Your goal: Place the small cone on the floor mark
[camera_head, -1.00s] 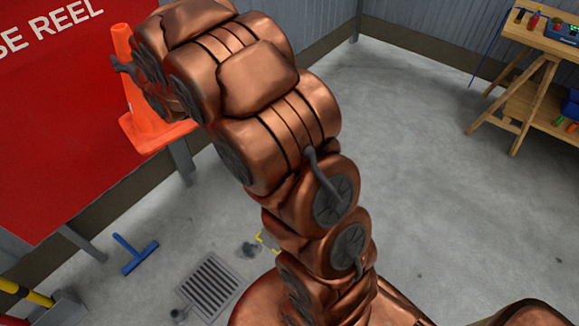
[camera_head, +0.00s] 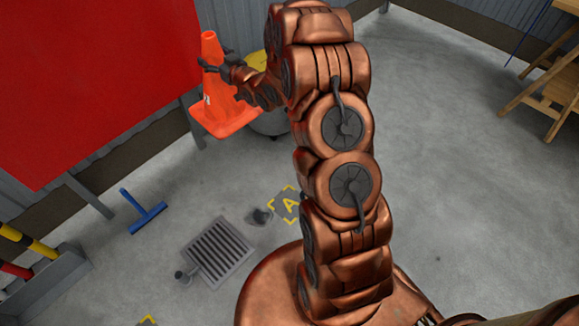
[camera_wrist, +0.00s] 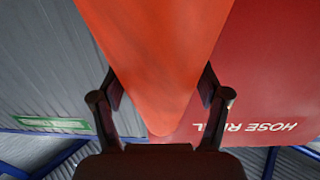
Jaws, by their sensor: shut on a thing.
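The small orange cone (camera_head: 222,109) is held upright in the air in the head view, in front of the red panel. My gripper (camera_head: 214,65) is shut on the cone near its top. In the wrist view the cone (camera_wrist: 155,60) fills the middle, between the two dark fingers of my gripper (camera_wrist: 158,100). A floor mark (camera_head: 287,205) with yellow corner brackets and a letter A lies on the concrete, left of my arm. Part of another yellow mark (camera_head: 147,321) shows at the bottom edge.
A floor drain grate (camera_head: 218,250) lies left of the mark, with a small dark object (camera_head: 259,216) between them. A blue squeegee-like tool (camera_head: 146,211) lies further left. A grey bin with yellow (camera_head: 270,122) stands behind the cone. A wooden bench (camera_head: 548,95) is at right; floor before it is clear.

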